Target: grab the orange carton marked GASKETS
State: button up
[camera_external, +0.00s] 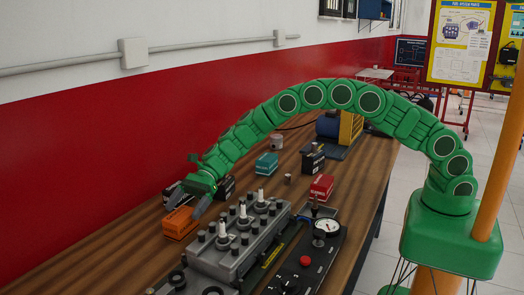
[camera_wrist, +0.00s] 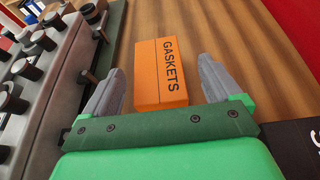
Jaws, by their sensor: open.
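The orange carton marked GASKETS (camera_wrist: 160,75) lies on the wooden bench, its printed top facing the wrist camera. In the wrist view it sits between and just ahead of the two grey fingers of my gripper (camera_wrist: 162,85), with a gap on each side. In the external view the orange carton (camera_external: 179,222) is at the left, beside the grey engine block, and my gripper (camera_external: 187,200) is over it from above. The fingers are apart and hold nothing. Whether they reach down to the carton's height is hard to tell.
The grey engine block (camera_external: 236,240) stands close to the carton, left of it in the wrist view. A black box (camera_external: 226,187), a teal box (camera_external: 266,164) and a red box (camera_external: 321,187) stand farther along the bench. Bare wood (camera_wrist: 225,30) lies beyond the carton.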

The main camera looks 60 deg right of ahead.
aim_at(181, 214)
jog(key=x, duration=0.3)
jog(key=shift+s+a, duration=0.1)
jog(key=shift+c, duration=0.3)
jog(key=c, duration=1.2)
